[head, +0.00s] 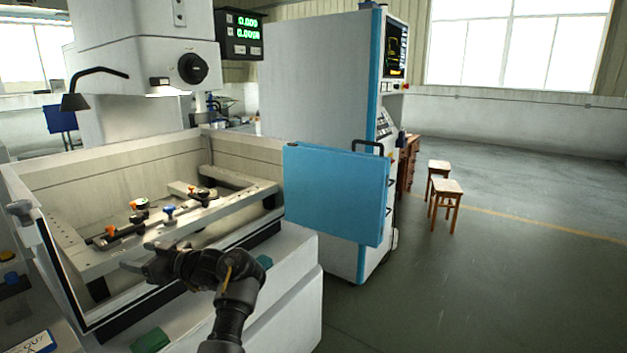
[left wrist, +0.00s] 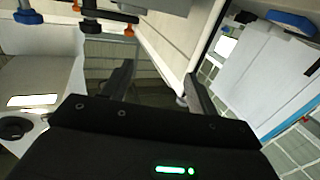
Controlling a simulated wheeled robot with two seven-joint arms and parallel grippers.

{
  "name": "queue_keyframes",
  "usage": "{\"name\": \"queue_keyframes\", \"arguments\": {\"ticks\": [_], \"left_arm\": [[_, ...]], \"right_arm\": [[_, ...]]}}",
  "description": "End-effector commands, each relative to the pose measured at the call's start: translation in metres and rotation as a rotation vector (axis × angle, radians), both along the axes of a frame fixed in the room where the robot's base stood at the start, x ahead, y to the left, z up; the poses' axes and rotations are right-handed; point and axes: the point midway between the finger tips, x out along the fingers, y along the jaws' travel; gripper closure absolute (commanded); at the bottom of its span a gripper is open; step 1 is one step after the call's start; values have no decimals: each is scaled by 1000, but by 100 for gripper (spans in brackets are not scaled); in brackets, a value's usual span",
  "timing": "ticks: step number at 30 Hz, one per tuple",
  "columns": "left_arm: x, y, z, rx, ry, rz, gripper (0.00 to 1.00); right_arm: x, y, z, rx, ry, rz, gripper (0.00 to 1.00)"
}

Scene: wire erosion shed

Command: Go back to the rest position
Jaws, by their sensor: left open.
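My left gripper (head: 138,257) is at the front of the wire erosion machine's work tank (head: 110,172), near the front bar of the clamping frame (head: 120,257). In the left wrist view its two dark fingers (left wrist: 158,88) stand apart with nothing between them. Whether the gripper touches the frame or the tank rim cannot be told. My left forearm comes up from the bottom of the head view and is bent. My right gripper is in neither view.
Clamps with orange and blue knobs (head: 169,213) sit on the frame. A blue door panel (head: 336,193) juts out from the control cabinet (head: 305,85) to the right of my arm. Two wooden stools (head: 447,187) stand farther back. The floor (head: 480,285) at right is open.

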Motion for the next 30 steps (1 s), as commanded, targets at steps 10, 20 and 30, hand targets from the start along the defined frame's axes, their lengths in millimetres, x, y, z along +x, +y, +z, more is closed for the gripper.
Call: {"name": "queue_keyframes", "arguments": {"ticks": [10, 20, 30], "left_arm": [[0, 19, -62, -80, -28, -163, 41], [-20, 9, -158, -228, 20, -509, 41], [-184, -94, -283, -525, 495, -1072, 41]], "right_arm": [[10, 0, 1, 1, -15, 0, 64], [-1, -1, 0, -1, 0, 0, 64], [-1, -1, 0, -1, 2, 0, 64]]}}
